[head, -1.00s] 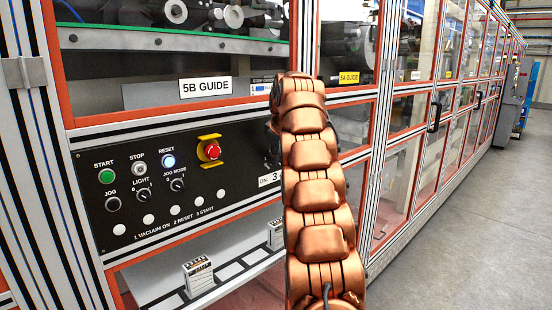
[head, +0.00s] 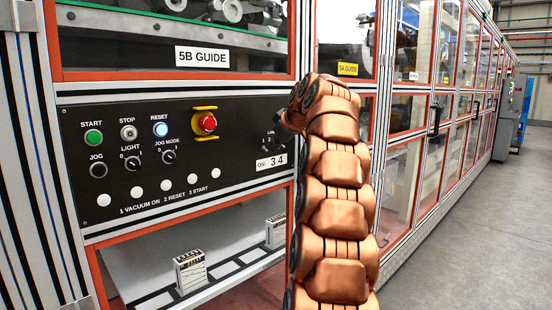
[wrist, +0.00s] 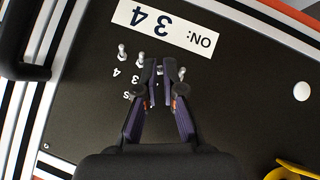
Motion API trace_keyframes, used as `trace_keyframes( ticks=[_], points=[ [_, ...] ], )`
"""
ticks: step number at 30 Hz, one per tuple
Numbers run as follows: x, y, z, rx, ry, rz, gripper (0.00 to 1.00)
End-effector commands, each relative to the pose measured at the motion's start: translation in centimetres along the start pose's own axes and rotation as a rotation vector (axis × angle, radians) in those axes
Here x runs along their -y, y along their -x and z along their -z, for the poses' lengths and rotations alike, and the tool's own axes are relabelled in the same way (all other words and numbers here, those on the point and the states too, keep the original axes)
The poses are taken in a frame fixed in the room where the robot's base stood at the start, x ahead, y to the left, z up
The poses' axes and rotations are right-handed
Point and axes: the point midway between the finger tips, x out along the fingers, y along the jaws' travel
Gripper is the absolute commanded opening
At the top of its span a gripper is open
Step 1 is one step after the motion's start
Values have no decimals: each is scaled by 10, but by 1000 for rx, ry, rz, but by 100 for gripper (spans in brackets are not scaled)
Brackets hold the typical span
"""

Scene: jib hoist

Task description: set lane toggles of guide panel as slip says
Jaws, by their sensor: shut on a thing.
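The guide panel (head: 120,165) is a black control panel under the 5B GUIDE sign. The slip (head: 271,161) is a white strip on its right end. In the wrist view the slip (wrist: 165,24) appears upside down and reads "ON: 3 4". Small metal lane toggles stand in a row by it: toggle 4 (wrist: 122,52), toggle 3 (wrist: 141,59), and another (wrist: 182,74) right of my fingers. My gripper (wrist: 160,66) is shut on a toggle between these, mostly hidden by the fingers. Its number is covered.
The panel also carries START, STOP and RESET buttons, knobs and a red emergency stop (head: 207,123) in a yellow guard. A shelf (head: 150,270) below holds two small striped holders (head: 191,271). A dark handle (wrist: 28,40) is near the wrist view's left edge. Floor to the right is clear.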

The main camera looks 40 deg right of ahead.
Motion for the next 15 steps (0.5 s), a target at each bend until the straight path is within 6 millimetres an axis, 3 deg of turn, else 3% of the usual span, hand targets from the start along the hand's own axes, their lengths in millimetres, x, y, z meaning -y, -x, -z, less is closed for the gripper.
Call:
trace_keyframes(
  ticks=[15],
  points=[
    [8, -9, -15, -265, -63, -88, 0]
  ],
)
